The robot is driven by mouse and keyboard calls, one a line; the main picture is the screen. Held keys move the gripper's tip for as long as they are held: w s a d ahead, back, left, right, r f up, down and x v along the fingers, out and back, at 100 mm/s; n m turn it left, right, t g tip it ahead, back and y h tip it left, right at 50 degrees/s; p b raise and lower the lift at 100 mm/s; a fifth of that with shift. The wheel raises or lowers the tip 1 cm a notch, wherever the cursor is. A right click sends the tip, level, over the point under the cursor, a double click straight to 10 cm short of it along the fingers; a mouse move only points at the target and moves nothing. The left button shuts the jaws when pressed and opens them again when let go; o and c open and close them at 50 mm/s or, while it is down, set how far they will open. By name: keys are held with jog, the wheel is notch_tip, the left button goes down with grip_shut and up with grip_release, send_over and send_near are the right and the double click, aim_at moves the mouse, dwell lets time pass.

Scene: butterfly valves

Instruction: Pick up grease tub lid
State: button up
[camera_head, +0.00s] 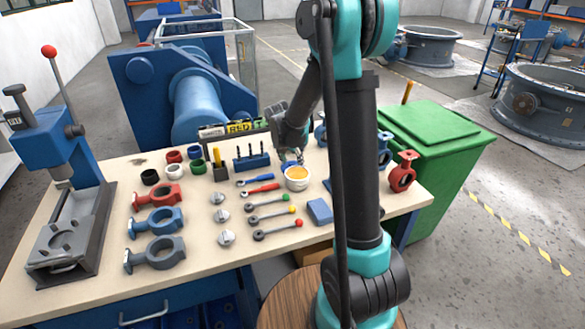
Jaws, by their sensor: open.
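A small white tub (296,184) stands on the workbench, near the middle. Its round orange top (297,173) faces up inside a white rim; I cannot tell whether this is the lid or grease in an open tub. No separate lid can be made out. My gripper (296,159) is open, just behind and above the tub, pointing down. Its fingertips are small and partly blurred against the tub's far rim, so I cannot tell whether they touch it.
Wrenches with coloured ends (268,207) lie left of the tub, and a blue block (319,211) lies in front. Valve bodies (157,222) and a press (62,215) fill the left. A red valve (403,172) stands at the right, before a green bin (430,125).

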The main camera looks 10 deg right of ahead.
jog(key=shift+w+d+f, duration=0.1)
jog(key=shift+f, duration=0.25)
jog(key=c, duration=1)
jog(key=shift+o, duration=0.2)
jog(key=shift+r, duration=0.1)
